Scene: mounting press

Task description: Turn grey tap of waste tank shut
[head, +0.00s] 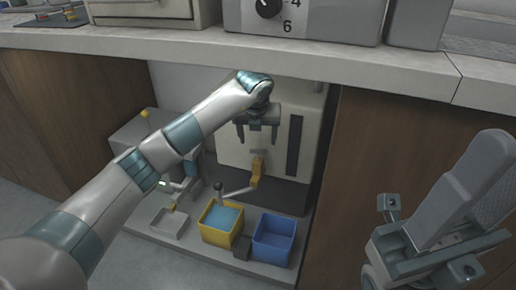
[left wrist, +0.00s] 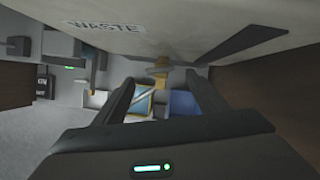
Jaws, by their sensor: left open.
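The cream waste tank (head: 235,150) stands in the recess under the counter. The left wrist view shows its WASTE label (left wrist: 104,26). A brass tap body (head: 258,172) sticks out low on its front, with a small grey handle (head: 258,152) at its top. The brass part also shows in the left wrist view (left wrist: 161,66); the handle's angle is hard to tell there. My left gripper (head: 258,138) is open and empty, fingers pointing down, just above the grey handle and apart from it. Part of my right arm's end (head: 440,225) shows at the right; its fingers are unclear.
Below the tap stand a yellow bin (head: 212,236) with blue contents and a blue bin (head: 273,254). A white tray (head: 169,236) is at the left. A rod with a dark knob (head: 218,186) reaches over the yellow bin. The counter edge (head: 290,58) overhangs the recess.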

